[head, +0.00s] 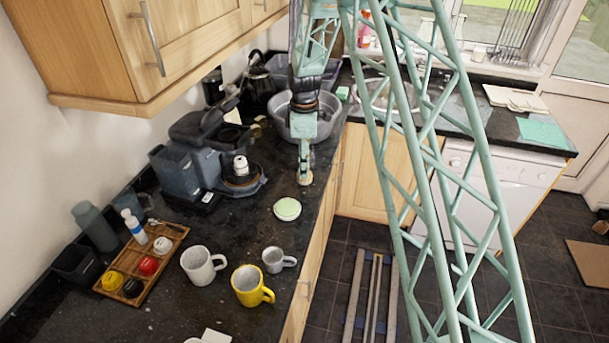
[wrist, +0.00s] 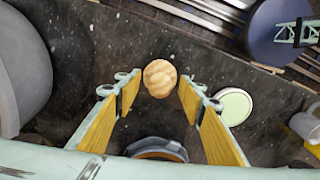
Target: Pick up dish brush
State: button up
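A round, light wooden piece, which looks like the dish brush (wrist: 160,78), shows in the wrist view between and just beyond the tips of my two fingers. In the head view the dish brush (head: 305,178) shows as a small tan shape right below my gripper, near the counter's front edge. My gripper (wrist: 158,92) is open, with one yellow-padded finger on each side of the wooden piece and a visible gap to both. In the head view my gripper (head: 304,160) points straight down. The brush's bristles and full shape cannot be made out.
A green-topped round tub (head: 287,209) stands close by; it also shows in the wrist view (wrist: 233,106). A grey basin (head: 277,110) stands behind my gripper, a coffee machine (head: 240,180) to the left. A yellow mug (head: 248,285) and white mugs stand nearer.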

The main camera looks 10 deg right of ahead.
jog(key=shift+c, duration=0.7)
jog(key=c, duration=0.8)
jog(key=shift+r, duration=0.1)
jog(key=shift+c, duration=0.2)
jog(key=shift+s+r, duration=0.1)
jog(key=shift+r, duration=1.6)
jog(key=s+a+r+b, duration=0.1)
jog(key=s+a, duration=0.1)
jog(key=s, duration=1.3)
jog(key=shift+s+r, duration=0.2)
jog(key=shift+s, duration=0.15)
jog(key=shift+o, duration=1.4)
jog(key=shift+c, duration=0.9)
